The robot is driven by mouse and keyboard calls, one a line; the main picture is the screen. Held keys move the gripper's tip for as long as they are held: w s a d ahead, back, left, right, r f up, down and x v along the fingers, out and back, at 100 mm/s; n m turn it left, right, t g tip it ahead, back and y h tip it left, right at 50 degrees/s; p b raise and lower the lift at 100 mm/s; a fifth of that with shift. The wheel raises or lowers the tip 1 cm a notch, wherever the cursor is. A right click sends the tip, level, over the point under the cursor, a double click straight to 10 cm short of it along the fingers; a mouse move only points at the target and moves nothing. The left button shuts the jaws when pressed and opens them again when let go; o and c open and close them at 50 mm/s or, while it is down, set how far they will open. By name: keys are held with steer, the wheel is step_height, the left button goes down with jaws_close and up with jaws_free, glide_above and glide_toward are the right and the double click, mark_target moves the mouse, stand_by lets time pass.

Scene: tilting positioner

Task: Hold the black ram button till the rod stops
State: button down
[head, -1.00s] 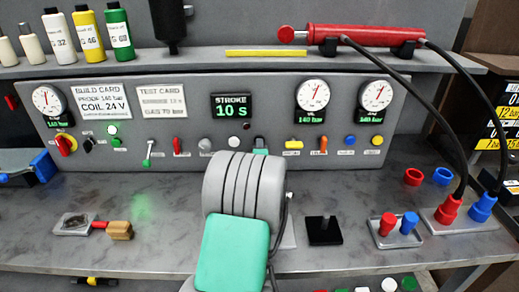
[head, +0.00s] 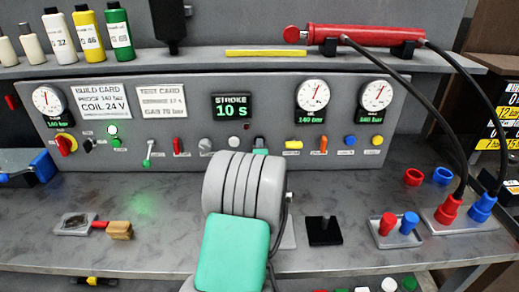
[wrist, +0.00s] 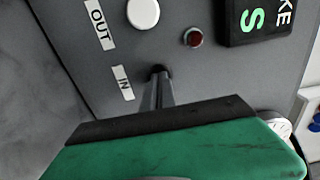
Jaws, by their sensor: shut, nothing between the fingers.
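The black ram button (wrist: 158,70) sits by the IN label (wrist: 123,82) in the wrist view, mostly hidden behind my fingertips. My gripper (wrist: 157,92) is shut and empty, its tips at the button and seemingly touching it; how far it is pressed I cannot tell. The white button (wrist: 143,12) by the OUT label (wrist: 97,24) is beside it. In the head view my arm hides the black button. The red ram (head: 365,35) lies on the shelf, its rod end (head: 291,34) a short way out of the left of the barrel.
The stroke display (head: 232,107) reads 10 s. A small red lamp (wrist: 194,37) sits near the buttons and looks dark. Black hoses (head: 430,90) run from the ram to the right side of the bench.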

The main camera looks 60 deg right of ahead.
steer(key=shift+d+r, duration=0.1)
steer(key=shift+r, duration=0.45)
steer(key=f+b+v, duration=0.1)
steer(key=b+v, duration=0.1)
steer(key=v, duration=1.2)
steer(key=shift+b, duration=0.3)
